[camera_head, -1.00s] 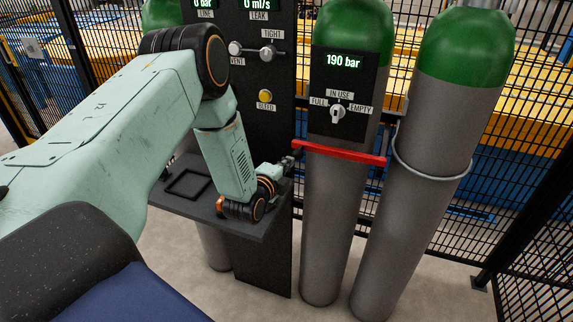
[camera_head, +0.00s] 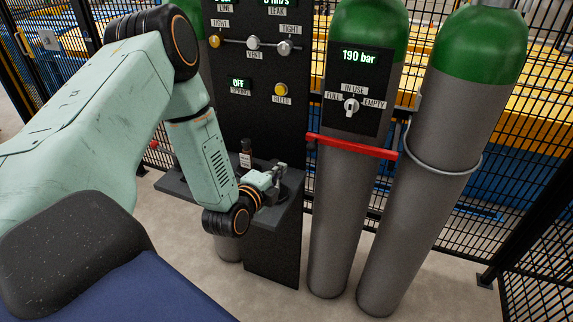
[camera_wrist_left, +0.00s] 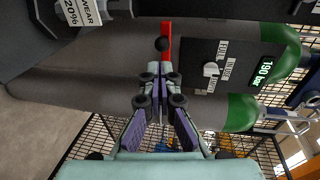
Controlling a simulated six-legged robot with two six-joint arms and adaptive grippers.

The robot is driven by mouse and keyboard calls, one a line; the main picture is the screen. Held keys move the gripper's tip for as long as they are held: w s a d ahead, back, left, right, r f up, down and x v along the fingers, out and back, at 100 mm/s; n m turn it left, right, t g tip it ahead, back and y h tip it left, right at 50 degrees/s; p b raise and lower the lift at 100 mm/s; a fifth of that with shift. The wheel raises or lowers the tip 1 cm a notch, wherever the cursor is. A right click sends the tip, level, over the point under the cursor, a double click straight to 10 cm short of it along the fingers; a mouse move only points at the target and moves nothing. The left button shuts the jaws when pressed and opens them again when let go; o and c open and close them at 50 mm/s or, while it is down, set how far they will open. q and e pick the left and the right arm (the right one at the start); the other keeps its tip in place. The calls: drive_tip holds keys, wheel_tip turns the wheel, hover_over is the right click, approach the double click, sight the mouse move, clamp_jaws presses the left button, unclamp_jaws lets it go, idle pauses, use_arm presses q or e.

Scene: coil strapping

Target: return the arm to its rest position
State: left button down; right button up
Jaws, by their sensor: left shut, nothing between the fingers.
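My left arm comes in from the left in the head view. Its gripper (camera_head: 281,172) is over the right part of the small dark shelf (camera_head: 285,207), in front of the black panel and left of the nearer cylinder. In the left wrist view the gripper's fingertips (camera_wrist_left: 160,68) are together with nothing between them. Beyond them is the red bar (camera_wrist_left: 166,42), which also crosses the nearer cylinder in the head view (camera_head: 352,146). I cannot tell the exact gap from fingers to shelf. My right gripper is not in view.
Two grey gas cylinders with green tops, a nearer one (camera_head: 337,220) and a farther one (camera_head: 400,215), stand on the right. A black valve panel (camera_head: 262,120) stands behind the arm. A dark bottle (camera_head: 246,157) is on the shelf. Mesh fencing (camera_head: 535,190) closes the right side.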

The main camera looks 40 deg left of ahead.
use_arm(q)
drive_tip(key=shift+s+d+r, duration=0.2)
drive_tip(key=shift+s, duration=0.45)
drive_tip(key=s+d+f+n+g+h+b, duration=0.1)
drive_tip(key=s+d+f+n+g+b, duration=0.4)
drive_tip(key=s+f, duration=0.6)
drive_tip(key=s+d+f+n+g+h+b, duration=0.1)
drive_tip(key=s+d+f+n+g+b, duration=0.4)
drive_tip(key=s+f+b, duration=0.4)
drive_tip(key=s+d+f+n+g+b, duration=0.5)
drive_tip(key=s+f, duration=0.8)
drive_tip(key=f, duration=0.4)
drive_tip(key=shift+f+n+g+h+b, duration=0.35)
drive_tip(key=shift+n+b, duration=0.35)
drive_tip(key=shift+b, duration=0.45)
